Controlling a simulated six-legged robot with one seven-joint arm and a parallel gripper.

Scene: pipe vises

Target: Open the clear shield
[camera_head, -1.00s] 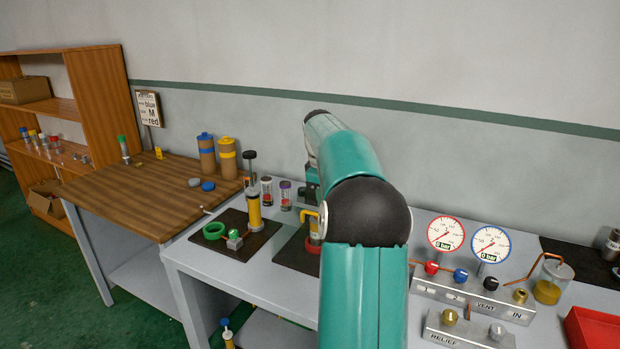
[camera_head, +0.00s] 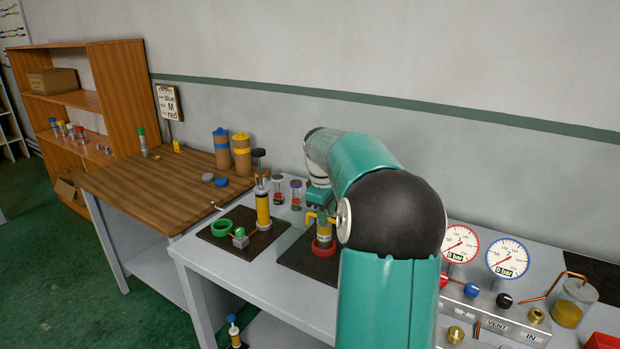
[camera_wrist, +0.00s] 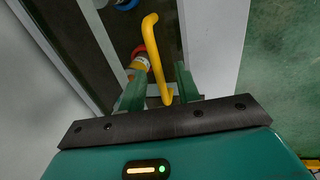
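A yellow bent handle (camera_wrist: 158,55) lies between the two green fingers of my gripper (camera_wrist: 160,88) in the wrist view. The fingers stand apart, and a gap shows beside the handle, so they look open around it. In the head view the yellow handle (camera_head: 311,222) is just below my gripper (camera_head: 319,197), over a dark mat (camera_head: 297,256). A red-ringed yellow fixture (camera_head: 323,244) stands on that mat. The clear shield's panel is too transparent to make out surely. My arm hides part of this station.
Left of it, another dark mat (camera_head: 221,239) holds a green ring (camera_head: 221,227) and a yellow cylinder (camera_head: 263,208). Small jars (camera_head: 296,194) stand behind. Gauges (camera_head: 507,258) and a valve panel (camera_head: 490,318) are at right. A wooden table (camera_head: 150,195) adjoins at left.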

